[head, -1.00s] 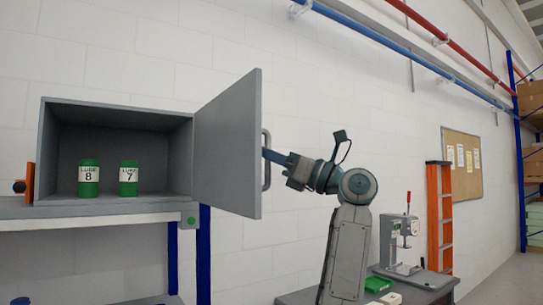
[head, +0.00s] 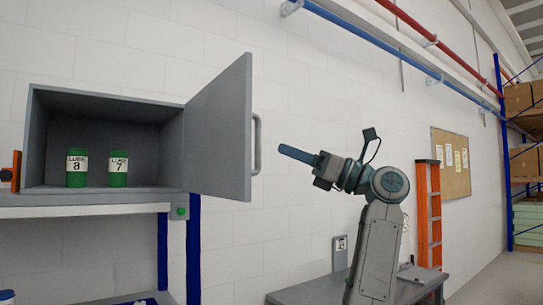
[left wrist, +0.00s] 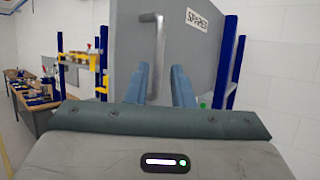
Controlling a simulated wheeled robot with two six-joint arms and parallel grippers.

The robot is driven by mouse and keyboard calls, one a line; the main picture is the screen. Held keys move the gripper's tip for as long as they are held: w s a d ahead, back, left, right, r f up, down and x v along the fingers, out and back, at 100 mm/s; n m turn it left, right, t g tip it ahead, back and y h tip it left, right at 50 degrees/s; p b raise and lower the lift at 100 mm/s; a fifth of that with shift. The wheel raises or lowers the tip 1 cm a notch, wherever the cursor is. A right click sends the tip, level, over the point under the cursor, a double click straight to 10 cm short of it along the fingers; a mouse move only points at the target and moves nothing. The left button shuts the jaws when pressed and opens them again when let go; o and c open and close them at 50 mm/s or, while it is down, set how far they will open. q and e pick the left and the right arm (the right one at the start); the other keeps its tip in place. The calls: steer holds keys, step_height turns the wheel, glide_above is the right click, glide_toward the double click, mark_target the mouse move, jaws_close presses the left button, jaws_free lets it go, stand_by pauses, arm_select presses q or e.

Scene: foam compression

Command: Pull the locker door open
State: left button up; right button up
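The grey locker (head: 110,97) sits on a shelf at the left of the head view. Its door (head: 215,135) stands wide open, swung out to the right. The door's vertical bar handle (head: 256,145) faces my left gripper (head: 284,150). In the head view a small gap separates the fingertips from the handle. In the left wrist view my left gripper (left wrist: 160,72) has its two blue fingers apart, with the handle (left wrist: 156,55) ahead between them and not gripped. The door's outer face (left wrist: 192,60) carries a SPARES label there. My right gripper is not in view.
Two green jars, labelled 8 (head: 76,168) and 7 (head: 118,169), stand inside the locker. The shelf (head: 90,212) has blue posts. A grey table (head: 320,292) stands below my arm, with an orange ladder (head: 428,205) behind.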

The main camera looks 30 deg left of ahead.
arm_select(q)
steer(key=shift+v, duration=1.2)
steer(key=shift+f, duration=0.15)
